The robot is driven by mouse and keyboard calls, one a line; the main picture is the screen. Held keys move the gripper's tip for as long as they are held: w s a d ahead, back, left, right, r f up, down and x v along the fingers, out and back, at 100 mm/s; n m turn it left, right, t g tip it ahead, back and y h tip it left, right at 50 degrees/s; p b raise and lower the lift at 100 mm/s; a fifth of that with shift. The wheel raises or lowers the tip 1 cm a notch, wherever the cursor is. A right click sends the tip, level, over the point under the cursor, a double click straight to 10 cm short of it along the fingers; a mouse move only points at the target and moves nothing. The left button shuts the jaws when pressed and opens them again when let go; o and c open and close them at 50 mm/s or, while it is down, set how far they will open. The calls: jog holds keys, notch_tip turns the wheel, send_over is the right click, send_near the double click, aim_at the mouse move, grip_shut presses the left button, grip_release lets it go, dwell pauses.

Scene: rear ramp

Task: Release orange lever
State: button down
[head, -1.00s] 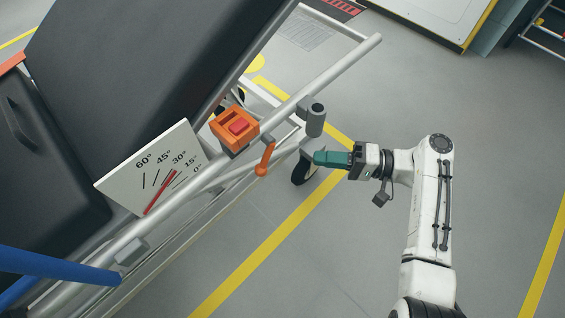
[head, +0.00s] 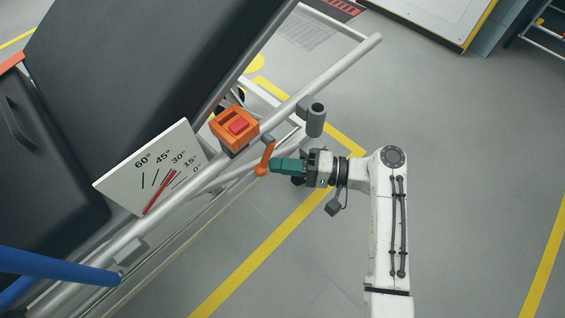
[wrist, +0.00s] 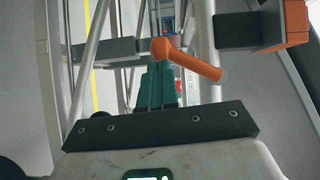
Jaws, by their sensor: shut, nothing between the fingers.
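The orange lever (head: 265,158) hangs from the metal side rail of the bed-like frame, its rounded knob at the lower end. In the wrist view the orange lever (wrist: 188,60) crosses just beyond my fingertips, its knob towards the left. My gripper (head: 274,166) has green fingers and is shut with nothing between them. Its tips are right at the lever's knob, on its right side. In the wrist view my gripper (wrist: 158,68) points at the knob. I cannot tell whether they touch.
An orange housing with a red button (head: 238,127) sits on the rail, up and left of the lever. A white angle scale (head: 150,170) with a red pointer is further left. A grey cylinder (head: 315,120) stands on the rail above my gripper.

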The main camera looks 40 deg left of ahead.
jog(key=shift+s+m+y, duration=0.3)
jog(key=shift+s+m, duration=0.05)
jog(key=shift+m, duration=0.15)
jog(key=s+r+m+t+y+p, duration=0.4)
jog(key=m+y+p, duration=0.3)
jog(key=m, duration=0.9)
jog(key=shift+s+a+r+y+p, duration=0.15)
jog(key=shift+s+a+y+p, duration=0.15)
jog(key=shift+s+y, duration=0.55)
jog(key=shift+r+m+t, duration=0.1)
jog(key=shift+m+t, duration=0.2)
jog(key=shift+t, duration=0.1)
jog(key=w+a+f+b+v, duration=0.1)
jog(key=b+v, duration=0.4)
jog(key=v, duration=0.8)
jog(key=shift+w+a+f, duration=0.2)
jog(key=shift+a+f, duration=0.1)
jog(key=shift+f, duration=0.25)
